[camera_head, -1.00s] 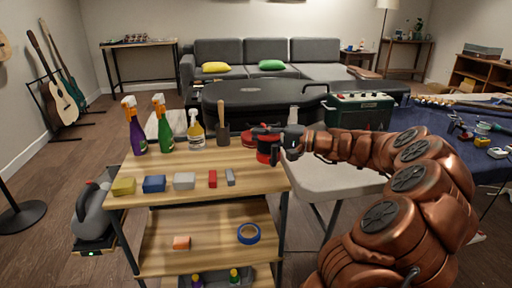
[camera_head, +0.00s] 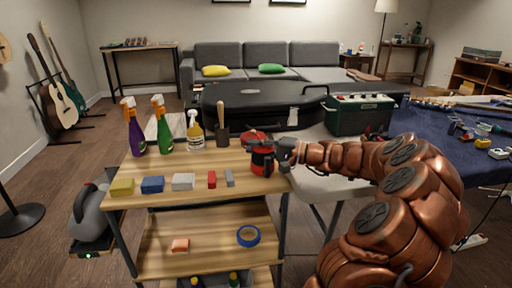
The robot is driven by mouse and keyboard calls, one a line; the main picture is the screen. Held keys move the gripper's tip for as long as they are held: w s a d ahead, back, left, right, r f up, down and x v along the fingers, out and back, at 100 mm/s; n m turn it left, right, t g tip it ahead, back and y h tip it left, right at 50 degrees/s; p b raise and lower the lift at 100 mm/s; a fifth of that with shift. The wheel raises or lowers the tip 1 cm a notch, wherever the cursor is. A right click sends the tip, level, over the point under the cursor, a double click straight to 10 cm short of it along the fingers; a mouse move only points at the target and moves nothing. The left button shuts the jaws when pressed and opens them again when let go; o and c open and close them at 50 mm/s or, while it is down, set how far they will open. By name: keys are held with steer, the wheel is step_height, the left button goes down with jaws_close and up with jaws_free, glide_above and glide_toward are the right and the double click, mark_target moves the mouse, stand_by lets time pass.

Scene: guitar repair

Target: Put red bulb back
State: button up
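A red, rounded object with a dark band (camera_head: 262,164), which seems to be the red bulb, is at the right end of the wooden cart top (camera_head: 215,155). My gripper (camera_head: 272,153) comes in from the right and its dark fingers are at the object's upper part. The gripper appears shut on it, though the fingertips are small and partly blend with the dark band. I cannot tell whether the object's base touches the cart top. A second red item (camera_head: 253,135) is just behind it.
Spray bottles (camera_head: 164,128) and a dark cup with a wooden handle (camera_head: 222,134) stand at the cart's back. Several small blocks (camera_head: 183,181) line its front edge. A blue tape roll (camera_head: 248,236) lies on the lower shelf. A green case (camera_head: 360,114) stands behind my arm.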

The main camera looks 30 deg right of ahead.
steer(key=o, duration=0.4)
steer(key=shift+c, duration=0.2)
steer(key=shift+r, duration=0.1)
steer(key=shift+s+d+r, duration=0.1)
steer(key=p+v, duration=0.1)
steer(key=v, duration=1.1)
